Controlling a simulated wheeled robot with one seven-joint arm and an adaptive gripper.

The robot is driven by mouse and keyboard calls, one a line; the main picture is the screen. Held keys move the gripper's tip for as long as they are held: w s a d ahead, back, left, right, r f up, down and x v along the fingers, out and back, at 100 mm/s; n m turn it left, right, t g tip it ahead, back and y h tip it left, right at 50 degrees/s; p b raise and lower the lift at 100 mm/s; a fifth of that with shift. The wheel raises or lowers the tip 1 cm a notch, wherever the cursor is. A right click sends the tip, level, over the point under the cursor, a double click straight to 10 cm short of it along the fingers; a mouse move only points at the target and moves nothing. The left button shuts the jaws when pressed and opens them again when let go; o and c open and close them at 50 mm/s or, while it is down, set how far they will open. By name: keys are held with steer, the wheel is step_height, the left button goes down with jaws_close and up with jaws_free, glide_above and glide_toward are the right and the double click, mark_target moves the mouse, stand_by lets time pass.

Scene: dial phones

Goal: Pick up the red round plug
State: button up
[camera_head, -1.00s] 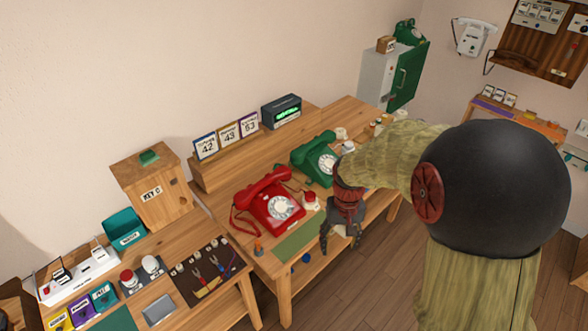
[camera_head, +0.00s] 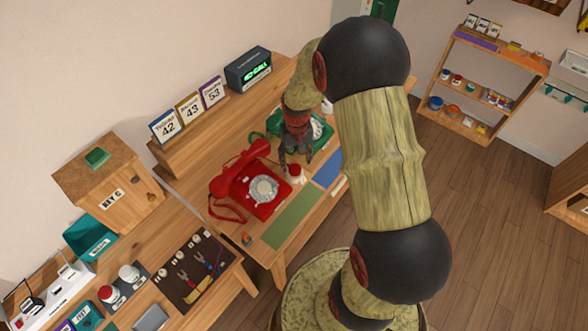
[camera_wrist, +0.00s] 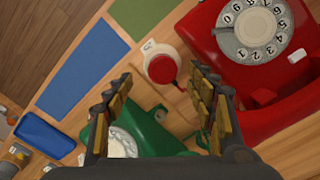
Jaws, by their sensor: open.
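The red round plug (camera_head: 296,172), red on top with a white base, stands on the wooden table just right of the red phone (camera_head: 262,188). In the wrist view the plug (camera_wrist: 161,68) is near the middle, just beyond the gap between the fingertips. My gripper (camera_head: 293,160) is open and empty, pointing down close to the plug in the head view. In the wrist view my gripper (camera_wrist: 160,88) has its fingers spread on either side, apart from the plug. I cannot tell the exact height between them.
The green phone (camera_head: 318,130) is partly hidden behind my arm; in the wrist view it (camera_wrist: 150,132) lies under the fingers. A green mat (camera_head: 292,217) and a blue mat (camera_head: 327,170) lie along the front edge. Another red-topped white item (camera_head: 109,294) stands far left.

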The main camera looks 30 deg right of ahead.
mark_target(295, 168)
steer(key=f, duration=0.2)
steer(key=f+b, duration=0.1)
steer(key=f, duration=0.1)
steer(key=shift+a+f, duration=0.2)
steer(key=shift+f, duration=0.1)
steer(key=shift+c, duration=0.8)
steer(key=c, duration=1)
steer(key=shift+o, duration=0.2)
steer(key=shift+r, duration=0.1)
